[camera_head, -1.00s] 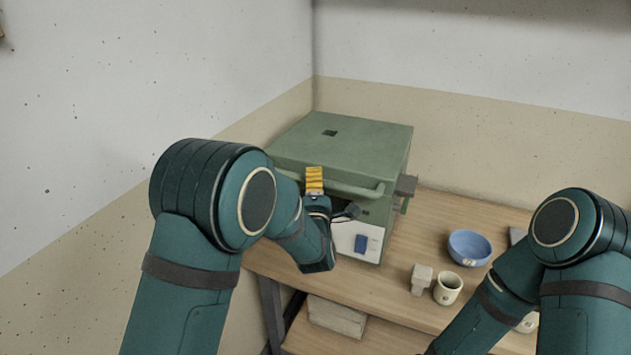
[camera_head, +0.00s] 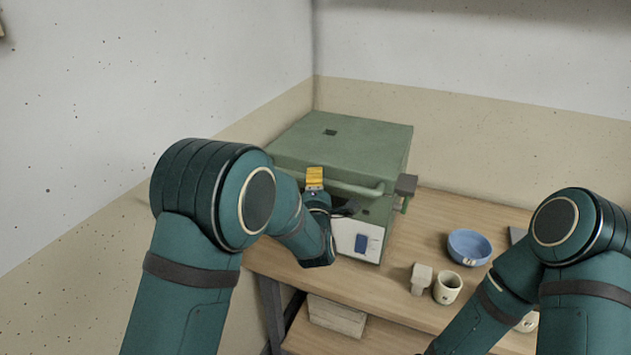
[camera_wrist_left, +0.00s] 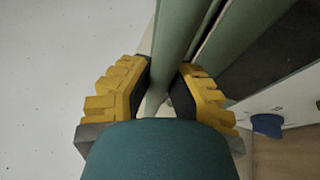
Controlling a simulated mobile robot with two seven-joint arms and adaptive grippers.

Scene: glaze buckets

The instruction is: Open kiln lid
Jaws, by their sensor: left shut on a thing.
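The green kiln (camera_head: 375,210) stands on the wooden table against the corner. Its lid (camera_head: 345,145) is a flat green slab with a small dark square on top and lies level or nearly so. A green bar handle (camera_head: 360,188) runs along the lid's front. My left gripper (camera_head: 315,178) is at the handle's left part, its yellow finger showing. In the left wrist view the handle (camera_wrist_left: 178,45) passes between the yellow fingers of my left gripper (camera_wrist_left: 168,92), which is shut on it. My right gripper is out of view; only my right arm shows.
A blue bowl (camera_head: 469,247), a small pale block (camera_head: 421,278) and a cream cup (camera_head: 447,288) stand on the table (camera_head: 385,300) right of the kiln. My right arm is close to the cup. A box (camera_head: 336,315) sits on the lower shelf. Walls are close behind and left.

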